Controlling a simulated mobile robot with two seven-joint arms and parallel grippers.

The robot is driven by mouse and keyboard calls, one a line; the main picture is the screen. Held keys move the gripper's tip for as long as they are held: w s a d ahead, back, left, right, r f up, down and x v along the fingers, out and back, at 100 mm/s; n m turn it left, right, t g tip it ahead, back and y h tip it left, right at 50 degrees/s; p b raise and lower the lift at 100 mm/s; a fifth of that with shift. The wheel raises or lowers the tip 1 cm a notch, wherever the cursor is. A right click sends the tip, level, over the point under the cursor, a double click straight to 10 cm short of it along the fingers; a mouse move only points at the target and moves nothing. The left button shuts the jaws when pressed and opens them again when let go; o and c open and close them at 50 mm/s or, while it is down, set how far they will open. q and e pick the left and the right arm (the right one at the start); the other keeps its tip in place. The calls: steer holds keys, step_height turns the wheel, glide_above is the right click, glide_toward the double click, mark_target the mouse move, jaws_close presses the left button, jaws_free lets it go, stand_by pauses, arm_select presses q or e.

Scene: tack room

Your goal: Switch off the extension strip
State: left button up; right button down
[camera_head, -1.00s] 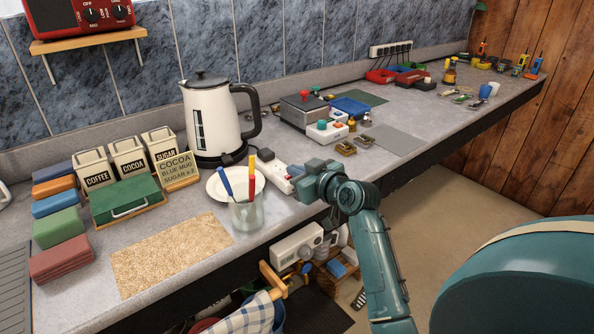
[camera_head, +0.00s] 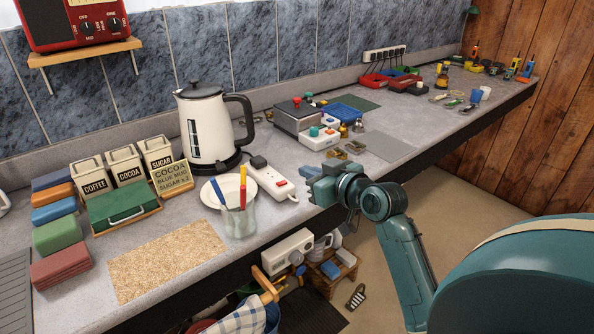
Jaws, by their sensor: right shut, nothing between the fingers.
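The white extension strip (camera_head: 266,176) lies on the counter beside the kettle's base. A black plug (camera_head: 258,162) sits at its far end, and a red switch (camera_head: 281,183) is at its near end. I cannot tell which way the switch is set or whether it is lit. My right gripper (camera_head: 309,178) is shut and empty just to the right of the strip's near end, apart from it in the picture. The strip is unobstructed by the gripper. My left gripper is out of view.
A cream kettle (camera_head: 206,128) stands behind the strip. A plate (camera_head: 213,192) and a glass jar (camera_head: 239,219) with pens are to its left. A white box with coloured buttons (camera_head: 318,138) stands further back. Another socket strip (camera_head: 384,54) is on the wall.

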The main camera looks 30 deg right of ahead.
steer(key=shift+v, duration=1.45)
steer(key=shift+d, duration=0.1)
steer(key=s+a+f+n+g, duration=0.1)
steer(key=s+a+f+g, duration=0.3)
steer(key=f, duration=0.3)
steer(key=s+a+f+g, duration=0.2)
steer(key=s+a+f, duration=0.3)
steer(key=f, duration=0.1)
steer(key=s+a+f+g, duration=0.3)
steer(key=s, duration=0.5)
steer(key=s+a+f+g, duration=0.3)
steer(key=s+f, duration=0.1)
steer(key=s, duration=0.3)
steer(key=w+a+f+t+y, duration=0.2)
steer(key=w+a+f+t, duration=0.4)
steer(key=f+t, duration=0.1)
steer(key=shift+f+n, duration=0.25)
steer(key=shift+n, duration=0.05)
